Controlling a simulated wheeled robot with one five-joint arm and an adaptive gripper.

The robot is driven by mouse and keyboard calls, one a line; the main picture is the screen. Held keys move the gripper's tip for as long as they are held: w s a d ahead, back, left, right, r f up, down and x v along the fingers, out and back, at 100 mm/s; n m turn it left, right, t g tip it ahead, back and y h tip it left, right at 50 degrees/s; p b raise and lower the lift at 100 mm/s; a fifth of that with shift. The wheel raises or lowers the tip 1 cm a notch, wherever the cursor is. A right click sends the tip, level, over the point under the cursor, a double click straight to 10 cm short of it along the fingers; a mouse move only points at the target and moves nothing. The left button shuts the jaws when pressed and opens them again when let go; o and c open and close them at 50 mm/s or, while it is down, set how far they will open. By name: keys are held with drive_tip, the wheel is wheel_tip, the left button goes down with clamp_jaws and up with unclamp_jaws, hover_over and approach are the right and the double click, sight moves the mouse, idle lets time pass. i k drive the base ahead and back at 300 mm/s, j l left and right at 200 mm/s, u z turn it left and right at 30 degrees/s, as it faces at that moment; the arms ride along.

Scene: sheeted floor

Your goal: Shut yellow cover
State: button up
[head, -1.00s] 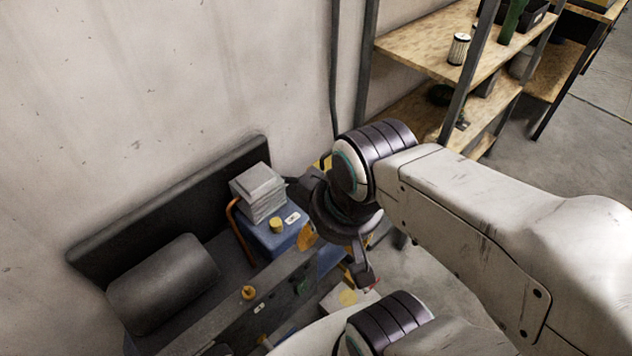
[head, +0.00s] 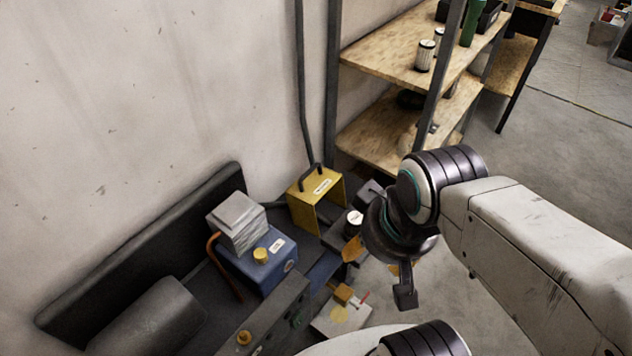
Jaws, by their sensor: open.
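The yellow cover (head: 309,205) stands at the far end of a dark machine, near the wall and right of a blue box. It has a black handle and a pale label on top, and its near side looks open and hollow. A dark round part with a white top (head: 354,217) sits just right of it, outside the cover. My gripper (head: 378,272) is open, to the right of and nearer than the cover, apart from it in the picture. My wrist hides part of the machine's right end.
The blue box (head: 262,262) carries a grey block (head: 238,218) and a yellow knob. An orange pipe curves beside it. A wooden shelf unit (head: 385,60) with metal posts stands behind at the right. Bare floor (head: 530,160) lies to the right.

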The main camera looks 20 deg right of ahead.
sight(318, 182)
drive_tip(key=i+l+u, duration=0.1)
drive_tip(key=l+u, duration=0.15)
drive_tip(key=l, duration=0.45)
drive_tip(key=l+u, duration=0.25)
drive_tip(key=l, duration=0.4)
drive_tip(key=i, duration=0.05)
